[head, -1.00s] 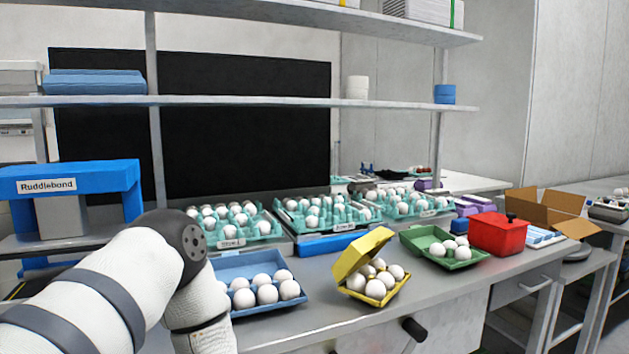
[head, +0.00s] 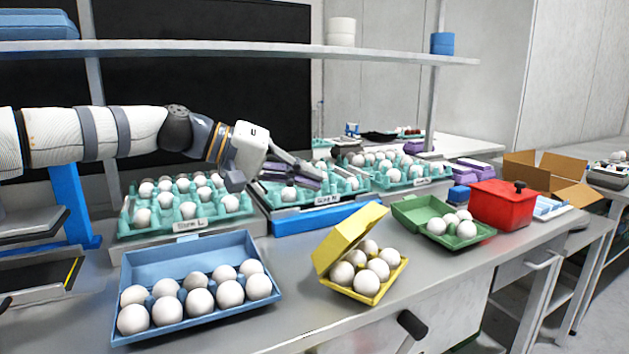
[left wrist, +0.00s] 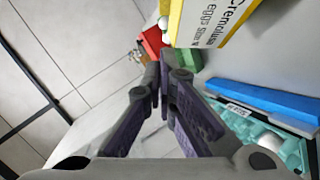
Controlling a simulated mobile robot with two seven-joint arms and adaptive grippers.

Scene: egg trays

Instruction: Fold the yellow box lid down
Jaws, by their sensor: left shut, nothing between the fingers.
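The yellow box (head: 372,297) stands on the grey bench and holds several white eggs. Its lid (head: 346,243) stands up, tilted at the back left of the box. In the left wrist view the lid's labelled outer face (left wrist: 262,17) shows at the top right. My left gripper (head: 316,176) is shut and empty. It hovers behind and to the left of the yellow box, above the teal egg trays, apart from the lid. In the left wrist view its fingertips (left wrist: 165,62) meet near the middle. My right gripper is not in view.
An open blue egg box (head: 190,258) lies to the left of the yellow box. An open green box (head: 410,212) and a red pot (head: 500,207) are on the right. A teal tray (head: 130,212) with eggs is behind. A shelf (head: 270,49) runs above my arm.

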